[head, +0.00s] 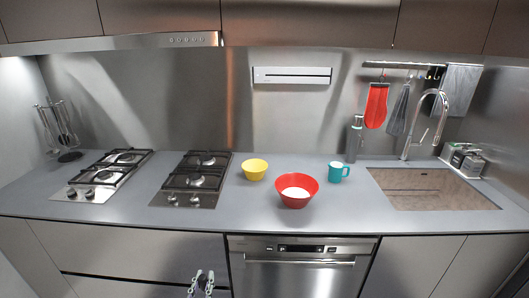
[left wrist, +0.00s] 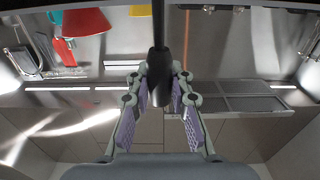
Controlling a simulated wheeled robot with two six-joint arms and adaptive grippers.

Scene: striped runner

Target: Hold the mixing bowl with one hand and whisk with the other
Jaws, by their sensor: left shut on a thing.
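The red mixing bowl (head: 296,202), with something white inside, stands upright near the counter's front edge. It also shows at the upper left of the left wrist view (left wrist: 88,22). My left gripper (head: 201,280) is at the bottom of the head view, in front of the counter and to the left of the bowl, apart from it. In the left wrist view its fingers (left wrist: 160,92) are shut on a black handle (left wrist: 161,62) with a thinner shaft, which looks like the whisk. The whisk's wires do not show. My right gripper is in neither view.
A yellow bowl (head: 255,169) and a teal mug (head: 338,172) stand behind the red bowl. A hob (head: 190,180) is to the left, a sink (head: 435,189) to the right. The counter (head: 240,212) left of the red bowl is clear.

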